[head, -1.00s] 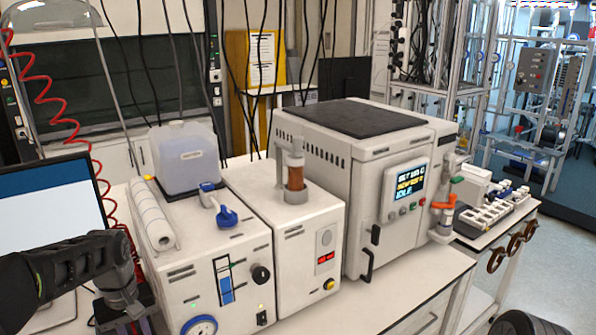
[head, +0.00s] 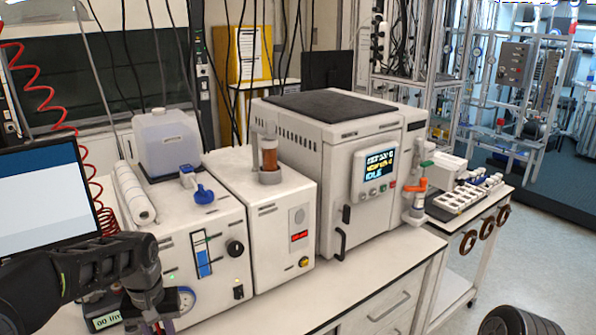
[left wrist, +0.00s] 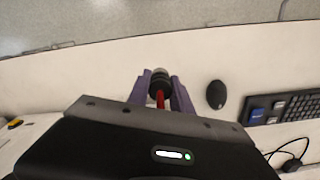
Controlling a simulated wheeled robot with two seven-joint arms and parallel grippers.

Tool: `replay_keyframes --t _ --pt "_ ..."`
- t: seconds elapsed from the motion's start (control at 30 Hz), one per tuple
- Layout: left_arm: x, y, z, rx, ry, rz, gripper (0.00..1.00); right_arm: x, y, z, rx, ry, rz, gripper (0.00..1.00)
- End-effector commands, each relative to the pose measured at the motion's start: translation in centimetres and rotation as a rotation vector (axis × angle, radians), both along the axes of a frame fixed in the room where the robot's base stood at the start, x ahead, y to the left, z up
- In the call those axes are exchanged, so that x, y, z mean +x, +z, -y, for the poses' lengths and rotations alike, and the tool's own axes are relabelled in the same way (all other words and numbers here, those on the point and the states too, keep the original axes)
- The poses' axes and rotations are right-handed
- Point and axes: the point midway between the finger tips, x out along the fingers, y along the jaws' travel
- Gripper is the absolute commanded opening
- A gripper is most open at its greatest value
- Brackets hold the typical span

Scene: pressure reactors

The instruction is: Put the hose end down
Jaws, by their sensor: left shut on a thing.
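My left gripper (left wrist: 162,95) is shut on the hose end (left wrist: 160,82), a dark ribbed fitting with a red part below it between the purple fingers. In the left wrist view they are over a pale bench top (left wrist: 60,90). In the head view my left gripper (head: 155,326) is at the bottom edge, in front of the white box with a gauge, and its fingertips are mostly cut off. The hose end cannot be made out there. A red coiled hose (head: 45,100) hangs at the left.
A black mouse (left wrist: 216,94) and a keyboard (left wrist: 285,106) lie right of the hose end in the wrist view. A monitor (head: 40,200), the gauge box (head: 180,245), a pump box (head: 275,230) and a large reactor cabinet (head: 330,180) stand on the bench. The bench's front strip (head: 370,270) is clear.

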Motion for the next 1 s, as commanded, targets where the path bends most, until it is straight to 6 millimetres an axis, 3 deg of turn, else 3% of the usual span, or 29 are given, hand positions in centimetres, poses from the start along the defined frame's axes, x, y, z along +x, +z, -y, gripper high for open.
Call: replay_keyframes --t 0.23,0.4,0.53,1.0 --pt "1.3 -3.2 6.8 -0.004 -0.203 -0.006 0.00 0.0 -2.1 -0.2 0.004 0.002 0.005 0.36" --pt "1.4 -4.4 10.5 -0.006 -0.286 -0.012 0.00 0.0 -2.9 -0.3 0.006 0.003 0.005 0.36" --pt "1.5 -4.5 11.4 -0.007 -0.305 -0.011 0.00 0.0 -3.0 -0.3 0.007 0.003 0.005 0.36" --pt "1.4 -4.4 11.4 -0.006 -0.303 -0.011 0.00 0.0 -2.9 -0.3 0.006 0.002 0.005 0.36"
